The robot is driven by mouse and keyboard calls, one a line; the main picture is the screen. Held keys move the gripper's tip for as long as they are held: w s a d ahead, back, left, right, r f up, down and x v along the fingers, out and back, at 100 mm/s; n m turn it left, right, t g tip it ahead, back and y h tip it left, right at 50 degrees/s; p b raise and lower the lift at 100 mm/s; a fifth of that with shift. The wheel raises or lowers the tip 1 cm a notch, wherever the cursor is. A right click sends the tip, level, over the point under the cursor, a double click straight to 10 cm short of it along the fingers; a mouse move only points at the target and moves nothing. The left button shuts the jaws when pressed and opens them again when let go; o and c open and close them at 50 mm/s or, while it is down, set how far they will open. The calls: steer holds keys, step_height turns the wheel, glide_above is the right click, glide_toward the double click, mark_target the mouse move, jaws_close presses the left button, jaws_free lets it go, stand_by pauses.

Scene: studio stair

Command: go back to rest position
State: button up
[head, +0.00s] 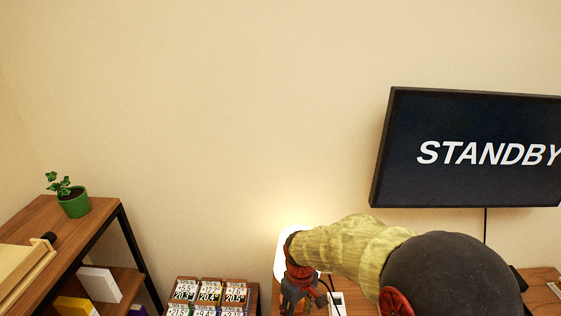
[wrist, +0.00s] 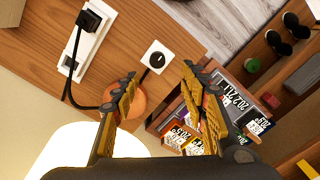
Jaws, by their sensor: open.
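My gripper (head: 300,292) is at the bottom centre of the head view, low in front of the glowing white lamp (head: 283,250). In the wrist view my gripper (wrist: 159,74) has its two yellow-padded fingers spread apart, with nothing held between them. An orange round object (wrist: 134,112) shows beyond the left finger, below the fingertips' level; I cannot tell whether they touch. My yellow-sleeved arm hides part of the desk in the head view.
A white power strip (wrist: 90,42) with a black plug and a white box with a black knob (wrist: 157,57) lie on the wooden desk. A rack of labelled boxes (head: 208,293) stands left of my gripper. A wall screen (head: 470,180) reads STANDBY. A shelf with a potted plant (head: 74,204) is at left.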

steer(key=s+d+r+m+t, duration=0.3)
steer(key=s+d+r, duration=0.4)
steer(key=r, duration=0.5)
steer(key=s+d+r+m+t, duration=0.3)
steer(key=s+d+r, duration=0.3)
steer(key=s+r, duration=0.6)
steer(key=shift+s+d+m, duration=0.15)
steer(key=shift+d+m, duration=0.25)
steer(key=shift+m, duration=0.4)
steer(key=shift+r, duration=0.1)
